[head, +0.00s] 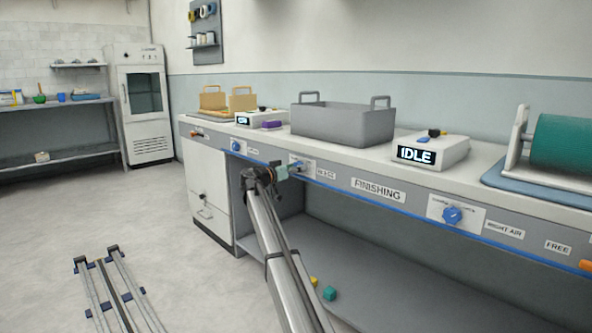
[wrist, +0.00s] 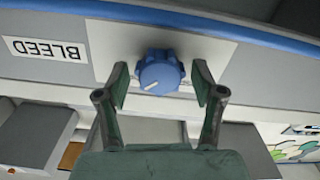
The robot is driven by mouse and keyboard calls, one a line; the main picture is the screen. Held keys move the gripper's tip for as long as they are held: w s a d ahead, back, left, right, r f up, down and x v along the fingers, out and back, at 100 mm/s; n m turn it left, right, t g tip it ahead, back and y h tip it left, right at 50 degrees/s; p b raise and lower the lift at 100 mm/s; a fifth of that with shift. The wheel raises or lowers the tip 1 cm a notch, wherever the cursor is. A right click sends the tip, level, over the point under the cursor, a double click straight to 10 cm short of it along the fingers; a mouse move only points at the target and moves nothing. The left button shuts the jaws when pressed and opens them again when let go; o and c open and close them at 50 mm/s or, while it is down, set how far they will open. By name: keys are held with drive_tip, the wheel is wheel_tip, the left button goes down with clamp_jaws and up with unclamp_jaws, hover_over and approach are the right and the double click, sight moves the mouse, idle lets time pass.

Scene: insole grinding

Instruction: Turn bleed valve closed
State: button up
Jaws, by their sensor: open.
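The bleed valve is a blue ribbed knob (wrist: 160,72) on a white plate (wrist: 110,45) in the bench's front panel. The BLEED label (wrist: 46,49) appears upside down beside it in the wrist view. My gripper (wrist: 162,84) is open, with one finger on each side of the knob and a visible gap at both sides. A pale mark shows on the knob's face; I cannot tell its setting. In the head view my gripper (head: 281,173) is at the bench front, partly covering the valve plate (head: 305,164); the knob is mostly hidden there.
Another blue knob (head: 452,215) sits farther right on the panel, and one (head: 235,146) farther left. A grey bin (head: 342,124) and a box reading IDLE (head: 432,152) stand on the benchtop. A blue strip (head: 350,193) runs along the front. The floor at left is mostly open.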

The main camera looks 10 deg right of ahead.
drive_tip(key=c, duration=1.1)
drive_tip(key=shift+c, duration=0.2)
drive_tip(key=shift+r+n+p, duration=0.15)
drive_tip(key=shift+n+p, duration=0.15)
drive_tip(key=shift+p, duration=0.3)
drive_tip(key=n+p, duration=1.7)
drive_tip(key=p, duration=0.3)
drive_tip(key=shift+n+p, duration=0.3)
